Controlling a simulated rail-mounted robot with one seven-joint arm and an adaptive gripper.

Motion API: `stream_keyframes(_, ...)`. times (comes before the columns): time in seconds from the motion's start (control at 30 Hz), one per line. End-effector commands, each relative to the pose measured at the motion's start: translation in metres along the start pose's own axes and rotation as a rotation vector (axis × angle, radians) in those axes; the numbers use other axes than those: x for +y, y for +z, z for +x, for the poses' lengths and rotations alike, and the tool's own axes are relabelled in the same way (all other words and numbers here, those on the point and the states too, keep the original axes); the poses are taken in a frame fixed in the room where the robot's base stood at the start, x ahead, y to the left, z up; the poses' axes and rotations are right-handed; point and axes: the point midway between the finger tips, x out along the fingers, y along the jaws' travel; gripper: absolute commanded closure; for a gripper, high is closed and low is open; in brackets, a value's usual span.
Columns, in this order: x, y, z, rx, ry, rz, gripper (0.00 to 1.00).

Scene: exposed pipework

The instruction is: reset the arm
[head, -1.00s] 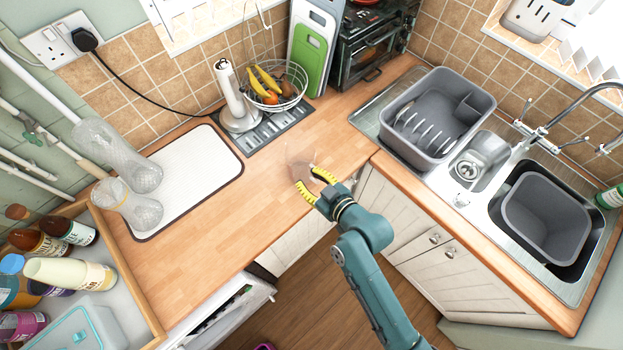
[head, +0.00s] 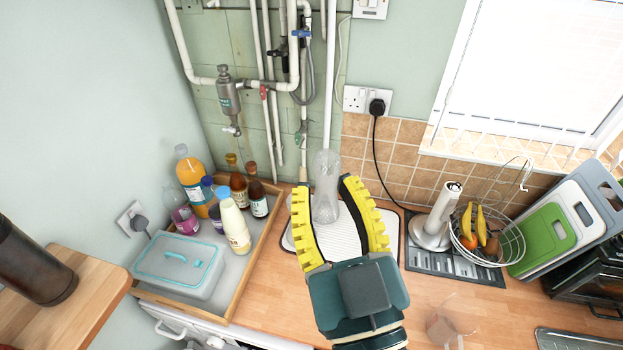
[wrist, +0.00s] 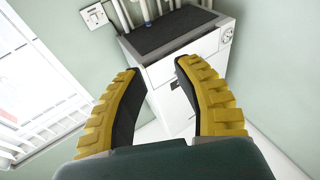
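My gripper (head: 340,225) is raised in the middle of the head view, in front of the counter. Its two yellow, dark-lined fingers are spread apart with nothing held between them. In the wrist view my gripper (wrist: 155,85) is also open and empty. In the head view, a clear glass vessel (head: 325,185) shows between the fingers, but it stands behind them on a white mat (head: 347,240). Part of the mat is hidden by the gripper.
A wooden tray (head: 262,240) with bottles and a lidded box (head: 180,265) lies left. A paper-towel holder (head: 436,218) and fruit basket (head: 486,240) stand right. A clear glass (head: 452,322) is on the front counter. Pipes (head: 270,80) run up the wall. The wrist view shows a white appliance (wrist: 180,65).

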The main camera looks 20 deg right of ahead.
Motion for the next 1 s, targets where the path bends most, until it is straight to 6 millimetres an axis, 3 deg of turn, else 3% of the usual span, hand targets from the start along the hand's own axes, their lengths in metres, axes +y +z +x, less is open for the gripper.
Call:
stream_keyframes(0.03,-0.017,-0.025,-0.002,0.047,-0.030,0.027,0.67)
stream_keyframes(0.13,-0.032,-0.048,-0.007,0.088,-0.056,0.062,0.67)
stream_keyframes(0.47,-0.033,-0.050,-0.008,0.091,-0.057,0.067,0.67)
stream_keyframes(0.57,-0.031,-0.076,-0.001,0.092,-0.057,0.069,0.67)
stream_keyframes(0.8,-0.026,-0.165,0.024,0.092,-0.056,0.080,0.67)
stream_keyframes(0.9,-0.025,-0.183,0.029,0.092,-0.056,0.084,0.67)
stream_keyframes(1.0,-0.025,-0.182,0.029,0.091,-0.056,0.085,0.67)
